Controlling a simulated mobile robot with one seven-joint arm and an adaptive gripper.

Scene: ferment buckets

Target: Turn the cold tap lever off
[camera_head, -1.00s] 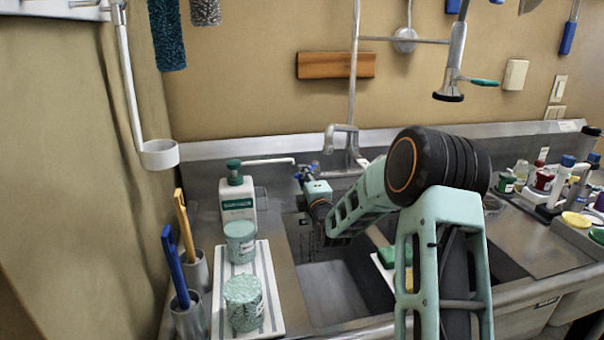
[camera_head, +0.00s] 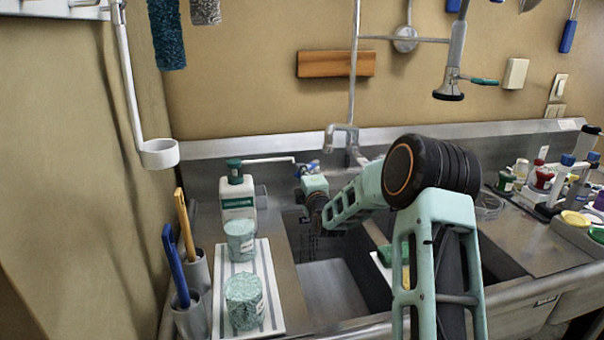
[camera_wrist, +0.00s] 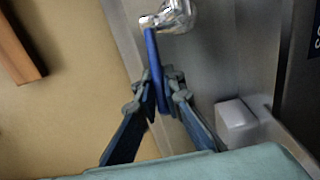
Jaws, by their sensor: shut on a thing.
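The cold tap lever (camera_wrist: 151,48) is a slim blue bar in the wrist view, running down from a shiny chrome tap body (camera_wrist: 178,14) at the top. My gripper (camera_wrist: 161,82) is shut on the lever, with one finger on each side of its lower part. In the head view a little blue of the lever (camera_head: 313,165) shows at the back of the sink, beside my gripper (camera_head: 302,172). My own wrist hides most of the tap and the fingers there.
A soap bottle (camera_head: 237,200) stands left of my gripper. A striped tray (camera_head: 270,315) with two patterned jars lies at the left. The sink basin (camera_head: 330,290) is below my arm. A pipe (camera_head: 354,80) rises behind it. Bottles crowd the right counter.

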